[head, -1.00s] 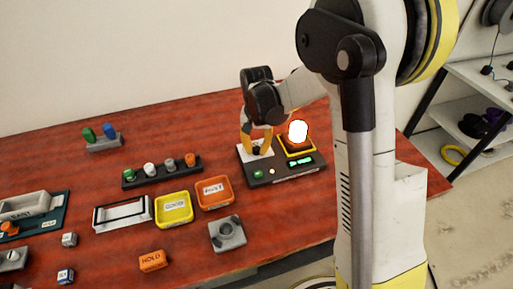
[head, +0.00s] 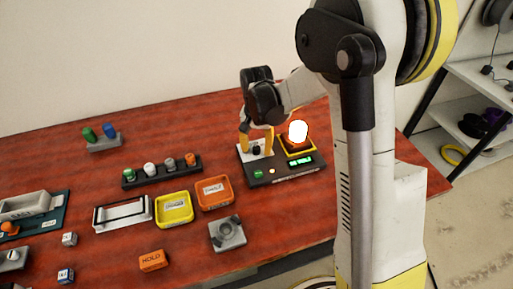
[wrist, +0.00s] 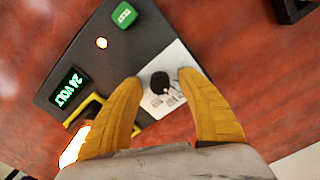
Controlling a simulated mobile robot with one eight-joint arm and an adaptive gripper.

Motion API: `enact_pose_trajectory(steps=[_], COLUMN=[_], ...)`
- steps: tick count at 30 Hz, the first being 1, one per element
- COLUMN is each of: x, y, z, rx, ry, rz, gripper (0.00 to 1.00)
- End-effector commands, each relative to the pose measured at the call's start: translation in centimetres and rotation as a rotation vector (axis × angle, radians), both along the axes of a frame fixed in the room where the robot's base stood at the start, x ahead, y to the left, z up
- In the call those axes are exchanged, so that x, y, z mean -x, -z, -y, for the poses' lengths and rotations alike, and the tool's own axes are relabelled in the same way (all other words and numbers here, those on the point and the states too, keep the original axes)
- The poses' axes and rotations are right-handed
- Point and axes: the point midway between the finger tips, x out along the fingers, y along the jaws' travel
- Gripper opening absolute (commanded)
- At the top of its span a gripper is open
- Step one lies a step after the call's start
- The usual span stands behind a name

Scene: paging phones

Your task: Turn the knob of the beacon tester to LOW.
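The beacon tester (head: 285,173) is a dark box at the right of the red table, with a lit beacon (head: 298,131) in a yellow-framed seat. Its black knob (wrist: 160,82) sits on a white plate (wrist: 185,62) and also shows in the head view (head: 256,150). The plate's printed labels are too small to read. My gripper (wrist: 168,85) is open above the plate, one yellow finger on each side of the knob, with gaps between. The display (wrist: 68,88) reads "24 VOLT". A green TEST button (wrist: 124,15) and a small lit lamp (wrist: 102,43) are on the box.
Orange (head: 214,192) and yellow (head: 173,209) trays lie left of the tester. A rack of coloured pegs (head: 162,171) stands behind them. A grey block (head: 227,233) and an orange HOLD block (head: 152,260) lie nearer the front edge.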

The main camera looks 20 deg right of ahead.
Motion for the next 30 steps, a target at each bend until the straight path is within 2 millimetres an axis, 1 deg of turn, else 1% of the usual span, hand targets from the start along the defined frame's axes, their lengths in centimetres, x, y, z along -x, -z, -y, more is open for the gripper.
enact_pose_trajectory(steps=[5,8,15,18,21,25,30], x=[0.0,0.0,0.1,0.0,0.0,0.0,0.0], y=[-0.5,-1.8,-7.2,-9.2,-10.7,-11.8,-12.0], z=[0.0,0.0,0.0,0.0,0.0,0.0,0.0], rx=[0.0,0.0,0.0,0.0,0.0,0.0,0.0], ry=[0.0,0.0,0.0,0.0,0.0,0.0,0.0], rz=[0.0,0.0,0.0,0.0,0.0,0.0,0.0], gripper=[0.46,0.46,0.46,0.46,0.46,0.46,0.46])
